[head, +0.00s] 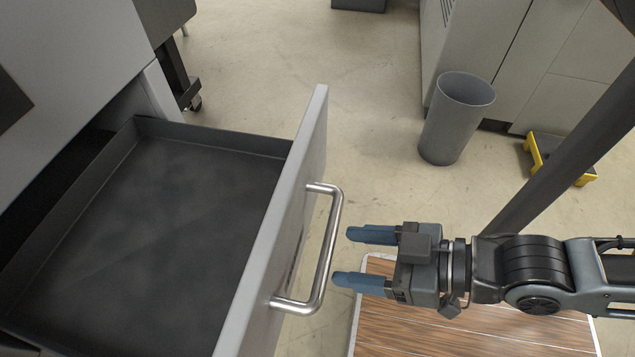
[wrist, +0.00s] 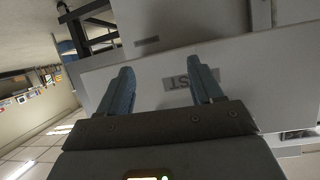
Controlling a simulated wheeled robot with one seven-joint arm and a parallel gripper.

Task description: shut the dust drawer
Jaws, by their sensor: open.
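The dust drawer (head: 160,230) is pulled out of the grey machine at the left in the head view, with a dark inside and a light grey front. A bar handle (head: 327,245) stands out from its front. My gripper (head: 350,257) is open and empty just right of the handle, its blue fingertips pointing at it and apart from it as far as I can tell. In the wrist view, the drawer front (wrist: 240,90) fills the space beyond the two fingers (wrist: 163,80), with a partly hidden label (wrist: 190,82) between them. The handle is not clear there.
A wood-topped surface (head: 450,325) lies below my gripper. A grey bin (head: 457,118) and a yellow-edged step (head: 560,158) stand by grey cabinets (head: 570,60) at the upper right. The floor (head: 300,50) beyond the drawer is clear.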

